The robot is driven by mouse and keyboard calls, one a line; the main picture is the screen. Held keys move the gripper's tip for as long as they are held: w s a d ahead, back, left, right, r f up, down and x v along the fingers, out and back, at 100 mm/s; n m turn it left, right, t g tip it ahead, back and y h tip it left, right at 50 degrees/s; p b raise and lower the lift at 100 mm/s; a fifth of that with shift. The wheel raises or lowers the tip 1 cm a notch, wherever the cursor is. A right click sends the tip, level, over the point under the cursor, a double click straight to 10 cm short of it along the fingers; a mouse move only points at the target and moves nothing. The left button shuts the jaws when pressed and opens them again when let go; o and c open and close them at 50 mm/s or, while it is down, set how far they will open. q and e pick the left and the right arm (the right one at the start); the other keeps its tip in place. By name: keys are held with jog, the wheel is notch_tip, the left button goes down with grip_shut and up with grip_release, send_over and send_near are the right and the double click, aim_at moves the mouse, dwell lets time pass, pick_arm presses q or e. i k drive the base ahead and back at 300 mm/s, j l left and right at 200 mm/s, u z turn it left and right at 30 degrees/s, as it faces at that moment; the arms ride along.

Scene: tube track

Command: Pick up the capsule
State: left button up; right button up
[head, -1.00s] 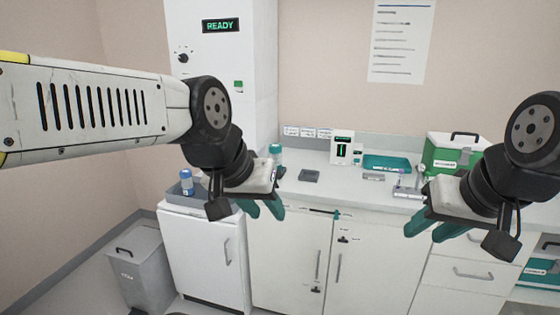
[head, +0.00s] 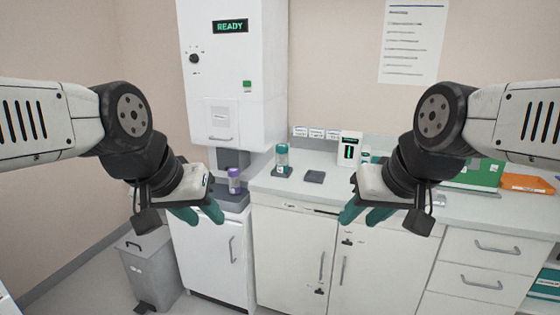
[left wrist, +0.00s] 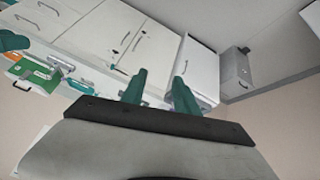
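A small capsule with a purple cap (head: 234,181) stands upright on the grey top of the low white cabinet, under the wall unit. Another capsule, with a teal cap (head: 281,160), stands on the counter to its right. My left gripper (head: 203,215) is in the air in front of the low cabinet, left of the purple-capped capsule, open and empty. Its two teal fingers show apart in the left wrist view (left wrist: 160,92). My right gripper (head: 362,217) is open and empty in front of the counter. The left gripper hides part of the grey top.
A white wall unit reading READY (head: 235,75) hangs above the low cabinet. The counter (head: 330,190) holds a dark pad (head: 314,177), a small white device (head: 350,148), a green case (head: 478,172) and an orange item (head: 526,184). A grey bin (head: 150,272) stands at left.

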aim_at(282, 169)
jog(key=i+l, duration=0.3)
jog(key=i, duration=0.25)
jog(key=i+l, duration=0.3)
jog(key=i, duration=0.25)
jog(key=i+l, duration=0.3)
jog(key=i, duration=0.25)
